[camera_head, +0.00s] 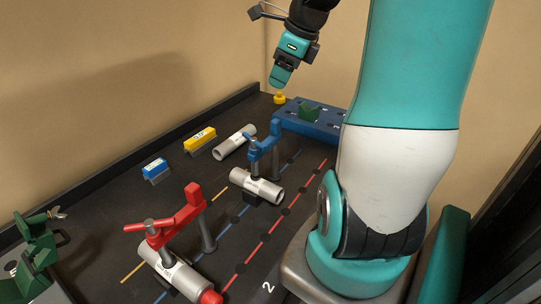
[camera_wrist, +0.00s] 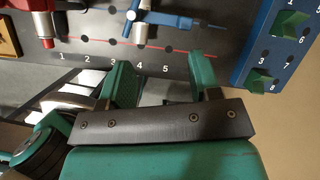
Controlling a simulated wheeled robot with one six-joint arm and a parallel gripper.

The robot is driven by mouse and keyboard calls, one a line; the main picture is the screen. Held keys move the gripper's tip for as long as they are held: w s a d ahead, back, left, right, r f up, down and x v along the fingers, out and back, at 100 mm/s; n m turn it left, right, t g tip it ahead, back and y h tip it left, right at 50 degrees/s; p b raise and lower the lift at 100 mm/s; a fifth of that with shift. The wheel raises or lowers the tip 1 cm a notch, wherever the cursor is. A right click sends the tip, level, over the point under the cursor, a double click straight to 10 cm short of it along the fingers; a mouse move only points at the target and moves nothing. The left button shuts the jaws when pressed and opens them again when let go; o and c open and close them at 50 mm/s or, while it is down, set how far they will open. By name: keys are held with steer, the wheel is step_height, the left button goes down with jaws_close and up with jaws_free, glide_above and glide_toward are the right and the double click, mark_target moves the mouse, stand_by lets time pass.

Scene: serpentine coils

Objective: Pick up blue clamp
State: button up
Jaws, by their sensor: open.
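The blue clamp (camera_head: 264,148) stands upright on the dark table, over a grey pipe (camera_head: 271,192) in the middle of the head view. It also shows at the top of the wrist view (camera_wrist: 182,20), beyond my fingers. My gripper (camera_head: 281,78) is raised at the back of the table, above and apart from the clamp. In the wrist view my gripper (camera_wrist: 163,72) has its two green fingers spread, with nothing between them.
A red clamp (camera_head: 190,209) stands over another grey pipe at front left. A blue block (camera_head: 300,125) with a green piece sits behind the blue clamp. Blue and yellow boxes (camera_head: 199,140) and a loose pipe (camera_head: 235,142) lie left of it. A green fixture (camera_head: 38,250) stands far left.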

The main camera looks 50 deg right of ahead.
steer(key=s+d+f+m, duration=0.1)
steer(key=s+d+m, duration=0.1)
steer(key=d+m, duration=0.2)
glide_above(276, 121)
steer(key=s, duration=0.2)
steer(key=shift+h, duration=0.3)
step_height(276, 121, down, 9)
steer(key=shift+a+f, duration=0.1)
steer(key=shift+f, duration=0.1)
steer(key=shift+p+x, duration=0.75)
steer(key=shift+x, duration=2.35)
steer(key=shift+s+d, duration=0.1)
steer(key=shift+d, duration=0.15)
steer(key=shift+c, duration=0.2)
jaws_close()
